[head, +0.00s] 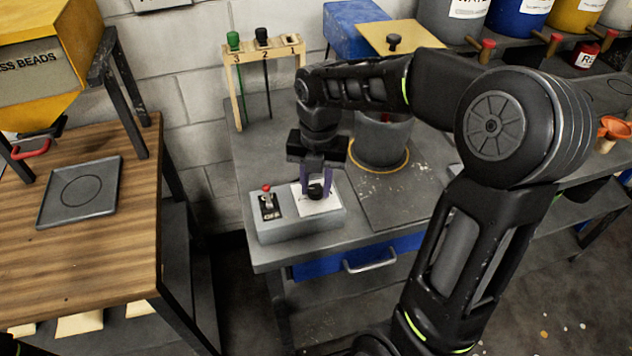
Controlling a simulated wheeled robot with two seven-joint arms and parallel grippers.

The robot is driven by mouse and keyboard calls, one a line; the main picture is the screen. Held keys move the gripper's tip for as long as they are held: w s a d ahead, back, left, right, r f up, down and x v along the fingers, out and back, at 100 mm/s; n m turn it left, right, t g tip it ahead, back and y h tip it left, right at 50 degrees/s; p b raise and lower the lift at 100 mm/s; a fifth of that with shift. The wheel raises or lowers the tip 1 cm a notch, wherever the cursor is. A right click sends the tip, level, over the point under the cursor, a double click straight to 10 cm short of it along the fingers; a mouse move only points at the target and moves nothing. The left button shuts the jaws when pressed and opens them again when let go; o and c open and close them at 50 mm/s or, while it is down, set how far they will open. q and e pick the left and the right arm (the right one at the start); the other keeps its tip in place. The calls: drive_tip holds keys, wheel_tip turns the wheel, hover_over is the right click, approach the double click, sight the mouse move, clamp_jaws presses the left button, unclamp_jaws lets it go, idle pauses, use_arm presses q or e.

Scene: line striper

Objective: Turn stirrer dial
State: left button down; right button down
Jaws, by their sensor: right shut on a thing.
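The stirrer dial (315,191) is a small black knob on a white plate on top of the grey control box (296,222). The box stands at the front left corner of the grey workbench. My right gripper (315,186) points down over the box, its purple fingers shut on the dial from both sides. A red-tipped toggle switch (267,200) on a dark plate sits left of the dial. The grey pot (383,143) stands behind the box, within a yellow ring, partly hidden by my right arm. My left gripper is out of view.
A wooden rack (262,50) with numbered slots holds green- and black-topped rods at the back. A wooden table (75,235) with a square grey tray (80,192) stands at left, beyond a gap. Paint containers (520,15) line the back right. A blue drawer (360,258) is below the bench top.

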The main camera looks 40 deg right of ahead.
sight(317, 188)
drive_tip(key=shift+n, duration=1.7)
drive_tip(key=c, duration=1.1)
unclamp_jaws()
drive_tip(key=shift+o, duration=0.2)
drive_tip(key=shift+r, duration=0.15)
wheel_tip(317, 188, up, 8)
drive_tip(key=shift+d+f+b, duration=0.1)
drive_tip(key=shift+f+b, duration=0.15)
drive_tip(key=shift+b, duration=0.05)
